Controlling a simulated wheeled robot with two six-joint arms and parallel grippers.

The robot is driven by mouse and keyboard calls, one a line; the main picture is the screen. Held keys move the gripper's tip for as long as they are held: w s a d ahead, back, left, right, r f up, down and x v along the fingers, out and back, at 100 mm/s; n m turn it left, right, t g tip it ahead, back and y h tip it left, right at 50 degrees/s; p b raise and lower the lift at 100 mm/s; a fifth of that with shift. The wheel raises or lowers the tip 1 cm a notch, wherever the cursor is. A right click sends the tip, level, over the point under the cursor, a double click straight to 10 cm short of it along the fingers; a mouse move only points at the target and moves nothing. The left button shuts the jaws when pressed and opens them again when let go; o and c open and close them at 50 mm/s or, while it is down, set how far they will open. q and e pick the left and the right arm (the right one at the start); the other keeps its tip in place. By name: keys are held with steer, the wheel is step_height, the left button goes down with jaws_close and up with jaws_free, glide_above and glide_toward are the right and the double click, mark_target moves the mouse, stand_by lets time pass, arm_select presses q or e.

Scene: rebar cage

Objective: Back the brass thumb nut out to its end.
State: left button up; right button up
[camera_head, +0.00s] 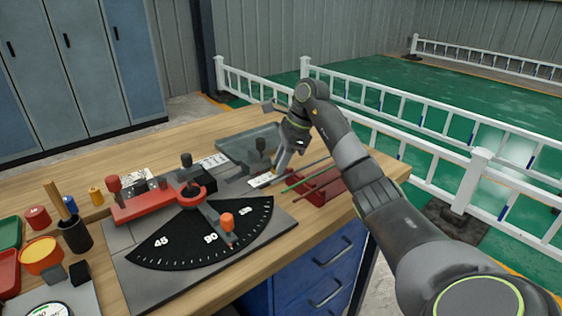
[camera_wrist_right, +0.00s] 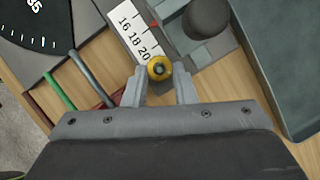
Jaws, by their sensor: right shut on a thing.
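The brass thumb nut (camera_wrist_right: 159,68) shows in the right wrist view as a small round yellow knob with a dark centre. It sits at the end of a white size scale (camera_wrist_right: 132,38) marked 16, 18 and 20. My right gripper (camera_wrist_right: 160,76) has its two fingers on either side of the nut and is shut on it. In the head view my right gripper (camera_head: 277,172) reaches down at the far right end of the bench fixture, and the nut is too small to make out clearly there. My left gripper is not in view.
A black angle dial (camera_head: 190,250) and red bending arm (camera_head: 150,204) stand left of the gripper. A grey tray (camera_head: 250,145) lies behind it. A red bin with rods (camera_head: 322,188) is close on the right. Cups and tins crowd the left bench.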

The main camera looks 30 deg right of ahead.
steer(key=o, duration=1)
steer(key=shift+f, duration=0.1)
